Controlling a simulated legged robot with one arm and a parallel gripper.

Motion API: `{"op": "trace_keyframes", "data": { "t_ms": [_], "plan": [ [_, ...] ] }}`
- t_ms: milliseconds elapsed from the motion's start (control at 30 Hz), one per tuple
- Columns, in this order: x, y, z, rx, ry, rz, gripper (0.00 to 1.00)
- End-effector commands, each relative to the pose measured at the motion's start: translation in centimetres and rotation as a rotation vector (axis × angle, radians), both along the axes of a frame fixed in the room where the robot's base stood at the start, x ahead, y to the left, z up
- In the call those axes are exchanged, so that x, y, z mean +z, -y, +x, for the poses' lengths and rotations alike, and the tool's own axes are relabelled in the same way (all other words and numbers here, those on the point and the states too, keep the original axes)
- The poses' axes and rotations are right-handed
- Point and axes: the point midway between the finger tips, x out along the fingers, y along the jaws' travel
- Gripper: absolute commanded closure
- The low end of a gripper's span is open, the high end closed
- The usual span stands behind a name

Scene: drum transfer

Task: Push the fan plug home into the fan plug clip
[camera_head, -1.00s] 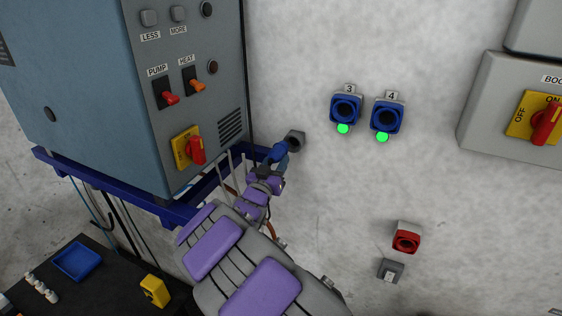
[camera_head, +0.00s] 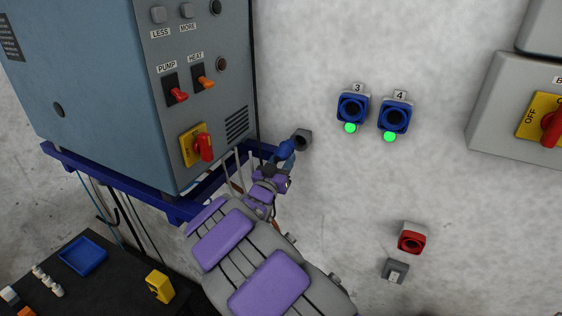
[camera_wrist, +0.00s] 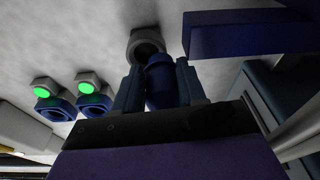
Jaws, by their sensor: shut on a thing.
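The fan plug (camera_wrist: 160,84) is a dark blue cylinder between the fingers of my gripper (camera_wrist: 158,78), which is shut on it. In the head view the blue plug (camera_head: 286,149) shows at the end of my gripper (camera_head: 281,158). The fan plug clip looks to be the grey round holder on the wall (camera_head: 303,139), just right of the plug. In the wrist view the grey holder (camera_wrist: 143,36) has a dark opening just beyond the plug's tip. The plug's tip is close to this opening; I cannot tell whether it touches or enters it.
A blue frame rail (camera_head: 120,185) runs under the large blue-grey cabinet (camera_head: 90,80), and a blue beam (camera_wrist: 250,34) is close to my gripper. Blue sockets 3 (camera_head: 352,108) and 4 (camera_head: 394,119) have green lights.

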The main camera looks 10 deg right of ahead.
Motion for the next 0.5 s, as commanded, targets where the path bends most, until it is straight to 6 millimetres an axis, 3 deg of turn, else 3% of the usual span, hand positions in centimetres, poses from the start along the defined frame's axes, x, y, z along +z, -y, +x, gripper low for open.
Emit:
{"op": "trace_keyframes", "data": {
  "t_ms": [200,500],
  "plan": [
    [0.05,0.68,-0.02,-0.001,0.0,0.004,1.0],
    [0.11,-0.17,-0.02,0.0,0.002,-0.001,1.0]
  ]
}}
